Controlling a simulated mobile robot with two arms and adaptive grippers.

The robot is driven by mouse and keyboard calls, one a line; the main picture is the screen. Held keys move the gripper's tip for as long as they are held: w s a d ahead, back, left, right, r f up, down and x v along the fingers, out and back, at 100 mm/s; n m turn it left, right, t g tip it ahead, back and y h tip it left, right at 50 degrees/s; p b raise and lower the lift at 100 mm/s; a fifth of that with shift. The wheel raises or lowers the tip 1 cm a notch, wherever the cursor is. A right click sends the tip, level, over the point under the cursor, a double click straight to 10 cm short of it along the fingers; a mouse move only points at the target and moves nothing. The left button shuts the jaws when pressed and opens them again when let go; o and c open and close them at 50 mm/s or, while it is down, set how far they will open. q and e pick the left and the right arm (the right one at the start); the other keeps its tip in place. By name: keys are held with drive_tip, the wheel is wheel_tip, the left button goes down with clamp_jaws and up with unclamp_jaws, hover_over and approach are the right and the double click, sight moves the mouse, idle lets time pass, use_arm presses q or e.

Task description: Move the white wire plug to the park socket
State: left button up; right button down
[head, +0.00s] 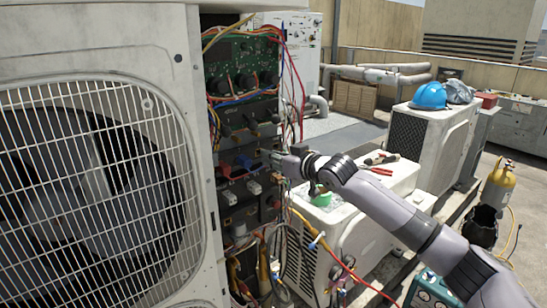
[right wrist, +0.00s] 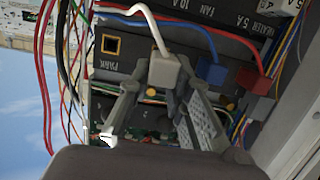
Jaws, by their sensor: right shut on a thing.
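The white wire plug (right wrist: 165,66) is a pale block with a thick white wire rising from its top in the right wrist view. My right gripper (right wrist: 163,82) is shut on it, with a finger on each side. In the head view my right gripper (head: 285,162) is at the right edge of the open panel. The park socket (right wrist: 111,44) is an empty gold-rimmed square on the black strip marked PARK, left of the plug. Whether the plug sits in a socket or hangs free cannot be told. My left gripper is not in view.
A blue plug (right wrist: 215,74) and a red plug (right wrist: 247,79) sit right of the white plug. Red wires (right wrist: 45,75) run along the left. The fan unit (head: 95,170) borders the panel in the head view. A white unit with tools (head: 345,235) stands below my arm.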

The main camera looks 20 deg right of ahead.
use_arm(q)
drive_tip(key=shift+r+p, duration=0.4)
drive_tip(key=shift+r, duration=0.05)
use_arm(e)
drive_tip(key=shift+f+v, duration=0.2)
drive_tip(key=shift+v, duration=0.8)
drive_tip(key=shift+f+v, duration=0.2)
drive_tip(key=shift+v, duration=0.8)
drive_tip(key=c, duration=2)
unclamp_jaws()
clamp_jaws()
